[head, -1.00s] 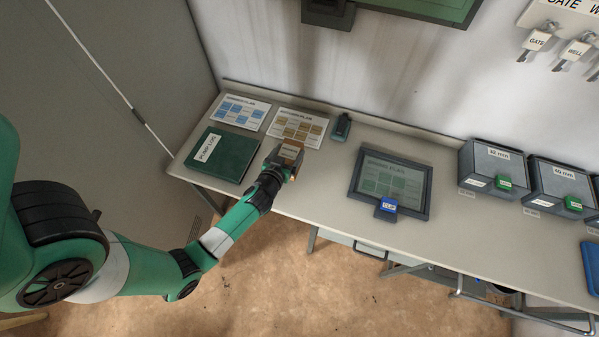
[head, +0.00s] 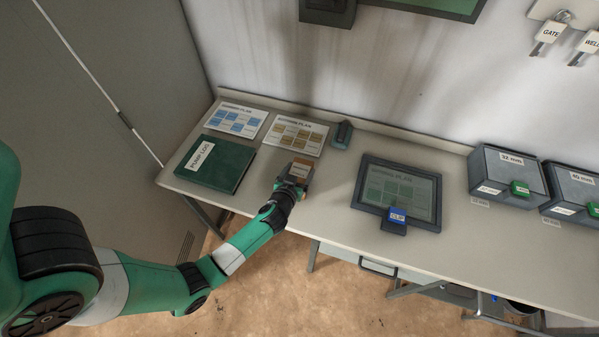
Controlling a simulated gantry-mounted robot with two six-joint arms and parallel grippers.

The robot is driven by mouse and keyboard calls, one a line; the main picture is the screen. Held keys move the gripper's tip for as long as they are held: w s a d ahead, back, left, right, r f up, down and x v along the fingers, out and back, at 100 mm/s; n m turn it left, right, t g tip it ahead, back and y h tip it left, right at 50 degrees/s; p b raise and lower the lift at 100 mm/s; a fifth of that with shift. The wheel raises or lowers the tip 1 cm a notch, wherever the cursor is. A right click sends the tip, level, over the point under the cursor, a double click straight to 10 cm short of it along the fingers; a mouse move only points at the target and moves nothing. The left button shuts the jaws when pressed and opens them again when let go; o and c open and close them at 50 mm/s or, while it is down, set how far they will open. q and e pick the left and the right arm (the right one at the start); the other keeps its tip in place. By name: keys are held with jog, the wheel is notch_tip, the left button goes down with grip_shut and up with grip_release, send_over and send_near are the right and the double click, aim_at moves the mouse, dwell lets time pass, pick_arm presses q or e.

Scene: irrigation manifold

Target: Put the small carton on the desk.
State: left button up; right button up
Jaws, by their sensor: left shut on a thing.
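The small carton (head: 301,169) is a brown box with a pale label. My left gripper (head: 293,183) is shut on it, with the arm reaching in from the left. The carton is over the front part of the desk (head: 325,208), between the green pump log book and the framed plan. I cannot tell whether its underside touches the desk top. My right gripper is not in view.
A green pump log book (head: 214,164) and two plan sheets, one blue (head: 236,120) and one brown (head: 296,135), lie at left. A dark small device (head: 342,134) stands behind. A framed plan (head: 398,192) with a blue clip (head: 396,220) and grey bins (head: 507,176) are to the right.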

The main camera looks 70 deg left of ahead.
pick_arm(q)
jog(key=o, duration=1.4)
jog(key=shift+f, duration=0.1)
jog(key=shift+c, duration=0.2)
jog(key=p+v, duration=0.5)
jog(key=v, duration=0.7)
jog(key=shift+r, duration=0.25)
